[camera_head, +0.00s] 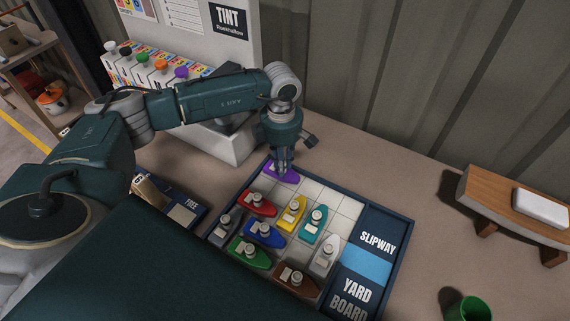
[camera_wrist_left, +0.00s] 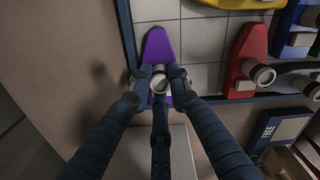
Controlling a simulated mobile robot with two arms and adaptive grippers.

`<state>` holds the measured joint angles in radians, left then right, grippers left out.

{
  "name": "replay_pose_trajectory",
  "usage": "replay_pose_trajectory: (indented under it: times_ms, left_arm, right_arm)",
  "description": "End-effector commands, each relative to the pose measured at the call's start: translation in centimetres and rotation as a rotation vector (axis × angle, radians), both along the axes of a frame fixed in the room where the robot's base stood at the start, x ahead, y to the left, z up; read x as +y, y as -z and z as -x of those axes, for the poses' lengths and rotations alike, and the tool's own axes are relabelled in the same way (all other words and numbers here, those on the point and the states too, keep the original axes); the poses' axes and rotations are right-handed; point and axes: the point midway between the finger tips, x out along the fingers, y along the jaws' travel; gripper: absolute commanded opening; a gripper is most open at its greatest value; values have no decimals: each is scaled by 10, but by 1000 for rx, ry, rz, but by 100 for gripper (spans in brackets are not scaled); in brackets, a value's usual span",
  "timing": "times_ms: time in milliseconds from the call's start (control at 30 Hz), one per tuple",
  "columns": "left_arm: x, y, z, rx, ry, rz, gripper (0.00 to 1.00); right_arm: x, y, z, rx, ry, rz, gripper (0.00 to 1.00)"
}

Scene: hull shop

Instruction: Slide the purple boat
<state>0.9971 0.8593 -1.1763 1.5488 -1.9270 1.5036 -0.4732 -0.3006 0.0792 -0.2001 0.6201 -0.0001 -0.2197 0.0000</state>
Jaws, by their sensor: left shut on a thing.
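The purple boat (camera_head: 281,174) sits at the far corner of the yard board (camera_head: 398,232), on its white grid and close to the dark rim. My left gripper (camera_head: 283,165) comes down on it from above and is shut on it. In the left wrist view, the fingers (camera_wrist_left: 160,84) close around the light round post on the purple boat (camera_wrist_left: 159,47), whose pointed end shows past them. My right gripper is in neither view.
Red (camera_head: 257,204), yellow (camera_head: 291,214), teal (camera_head: 313,223), blue (camera_head: 265,235) and several other boats stand nearer on the board. Empty grid cells (camera_head: 335,204) lie right of the purple boat. A tint dispenser (camera_head: 225,145) stands behind left; a green cup (camera_head: 468,309) is front right.

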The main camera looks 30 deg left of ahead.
Motion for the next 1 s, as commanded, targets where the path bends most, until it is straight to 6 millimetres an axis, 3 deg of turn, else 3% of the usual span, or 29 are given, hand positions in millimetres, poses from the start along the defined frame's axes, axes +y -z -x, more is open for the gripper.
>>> replay_pose_trajectory:
  times_ms: [67, 100, 200, 567, 1000]
  left_arm:
    - [6, -2, -1, -2, -7, -11, 0]
    - [6, -2, -1, -2, -7, -12, 22]
    - [6, -1, -1, -2, -7, -11, 37]
    - [3, -6, -1, -2, -5, -7, 37]
    - [5, -90, -1, -5, -6, -7, 37]
  right_arm:
    - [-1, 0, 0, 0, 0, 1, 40]
    - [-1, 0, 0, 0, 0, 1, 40]
    - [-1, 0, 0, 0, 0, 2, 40]
    - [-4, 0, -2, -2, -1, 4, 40]
    - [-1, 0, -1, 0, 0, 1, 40]
